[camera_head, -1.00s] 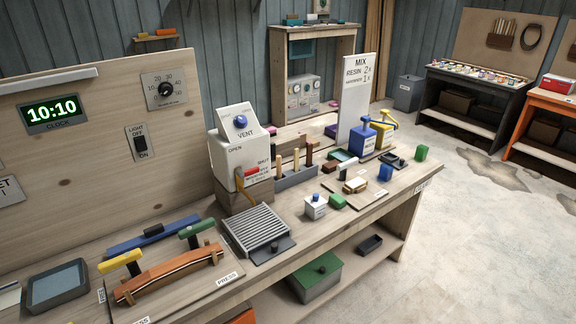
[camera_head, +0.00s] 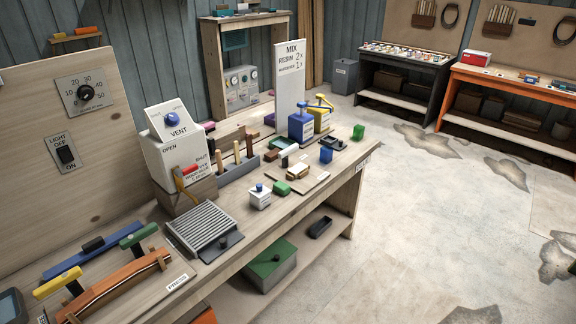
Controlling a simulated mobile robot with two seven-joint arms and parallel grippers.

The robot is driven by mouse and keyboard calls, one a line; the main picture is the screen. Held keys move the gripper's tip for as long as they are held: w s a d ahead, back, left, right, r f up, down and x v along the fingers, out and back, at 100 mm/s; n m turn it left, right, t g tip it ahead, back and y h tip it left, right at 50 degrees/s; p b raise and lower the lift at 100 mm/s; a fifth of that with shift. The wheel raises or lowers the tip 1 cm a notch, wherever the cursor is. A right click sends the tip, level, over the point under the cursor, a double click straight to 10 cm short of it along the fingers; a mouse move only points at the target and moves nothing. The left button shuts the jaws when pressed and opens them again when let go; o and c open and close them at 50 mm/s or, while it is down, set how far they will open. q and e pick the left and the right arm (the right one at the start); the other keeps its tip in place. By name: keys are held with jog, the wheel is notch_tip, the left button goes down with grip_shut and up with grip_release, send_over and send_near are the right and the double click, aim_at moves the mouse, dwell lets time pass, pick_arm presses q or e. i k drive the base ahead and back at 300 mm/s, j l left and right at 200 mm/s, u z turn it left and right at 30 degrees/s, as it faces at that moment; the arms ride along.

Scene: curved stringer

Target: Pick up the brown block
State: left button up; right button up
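A small dark brown block (camera_head: 271,155) lies on the wooden workbench (camera_head: 222,262), just right of the rack of upright wooden-handled tools. A white-and-dark piece (camera_head: 289,150) stands close to its right. A lighter tan block (camera_head: 298,172) lies nearer the front, on a thin board. Neither of my grippers shows in the view.
A green block (camera_head: 281,188), a white bottle with a blue top (camera_head: 260,196) and a blue block (camera_head: 326,155) are around the brown block. The tool rack (camera_head: 240,172) and vent box (camera_head: 176,150) stand left. Open floor (camera_head: 420,220) lies right of the bench.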

aim_at(272, 156)
jog(key=i+l+u, duration=0.1)
jog(key=i+l, duration=0.8)
jog(key=i, duration=0.05)
